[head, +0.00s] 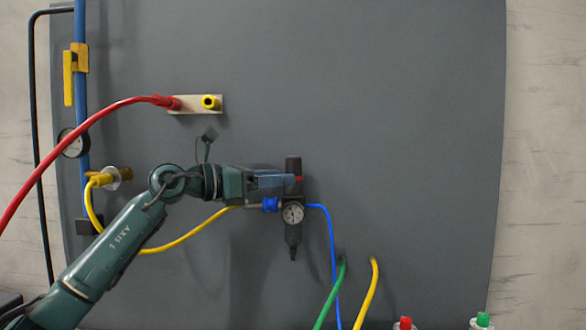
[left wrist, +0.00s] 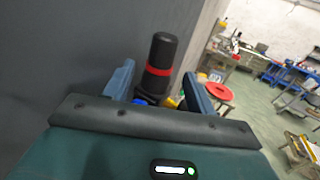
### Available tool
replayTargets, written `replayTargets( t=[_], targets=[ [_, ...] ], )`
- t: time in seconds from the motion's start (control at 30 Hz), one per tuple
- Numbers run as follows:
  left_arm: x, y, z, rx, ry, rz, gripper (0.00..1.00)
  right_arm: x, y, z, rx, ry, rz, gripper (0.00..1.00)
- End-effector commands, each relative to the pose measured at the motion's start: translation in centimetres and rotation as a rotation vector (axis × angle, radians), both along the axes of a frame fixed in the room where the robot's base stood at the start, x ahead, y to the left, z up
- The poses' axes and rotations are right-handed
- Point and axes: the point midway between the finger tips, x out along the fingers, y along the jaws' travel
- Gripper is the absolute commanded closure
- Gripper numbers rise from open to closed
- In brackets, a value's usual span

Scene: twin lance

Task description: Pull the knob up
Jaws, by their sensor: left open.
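The knob (head: 293,164) is a black cylinder with a red band, upright on top of a black pressure regulator (head: 293,235) with a round gauge (head: 293,212), on the grey panel. My left gripper (head: 292,181) comes in from the left at the height of the red band and hides part of the knob's lower half. In the left wrist view the knob (left wrist: 161,58) stands between the two spread blue fingers of the gripper (left wrist: 158,82). The gripper is open; whether a finger touches the knob I cannot tell. My right gripper is not in view.
Blue and yellow hoses (head: 325,225) join the regulator's sides. A red hose (head: 90,120) arcs to a plate (head: 195,110) at upper left. Green (head: 332,293) and yellow (head: 368,290) hoses hang below right. The panel's right side (head: 420,120) is clear.

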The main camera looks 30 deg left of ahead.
Motion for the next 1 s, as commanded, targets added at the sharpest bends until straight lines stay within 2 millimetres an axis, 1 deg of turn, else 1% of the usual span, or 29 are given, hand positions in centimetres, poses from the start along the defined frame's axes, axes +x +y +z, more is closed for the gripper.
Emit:
replayTargets(
  t=[0.03, 0.1, 0.23, 0.4, 0.63, 0.67, 1.0],
  targets=[
    [0.8, -0.7, 0.3, -0.003, 0.0, -0.002, 0.44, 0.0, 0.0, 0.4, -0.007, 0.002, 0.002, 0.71],
    [1.6, -1.4, 0.3, -0.001, 0.0, -0.003, 0.44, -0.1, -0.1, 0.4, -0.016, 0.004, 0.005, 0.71],
    [2.8, -2.2, 0.1, -0.002, 0.0, -0.001, 0.44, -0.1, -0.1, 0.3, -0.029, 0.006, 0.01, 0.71],
    [3.4, -2.6, 0.0, -0.001, 0.0, 0.001, 0.44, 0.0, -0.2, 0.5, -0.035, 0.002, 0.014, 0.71],
    [3.5, -2.6, -0.1, -0.001, 0.001, 0.001, 0.44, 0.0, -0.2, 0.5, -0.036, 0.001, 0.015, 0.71],
    [3.5, -2.6, -0.1, -0.001, 0.001, 0.001, 0.46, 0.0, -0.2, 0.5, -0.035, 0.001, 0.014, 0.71],
    [3.4, -2.6, -0.1, -0.001, 0.001, 0.001, 0.73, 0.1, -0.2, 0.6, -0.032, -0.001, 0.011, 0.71]
  ],
)
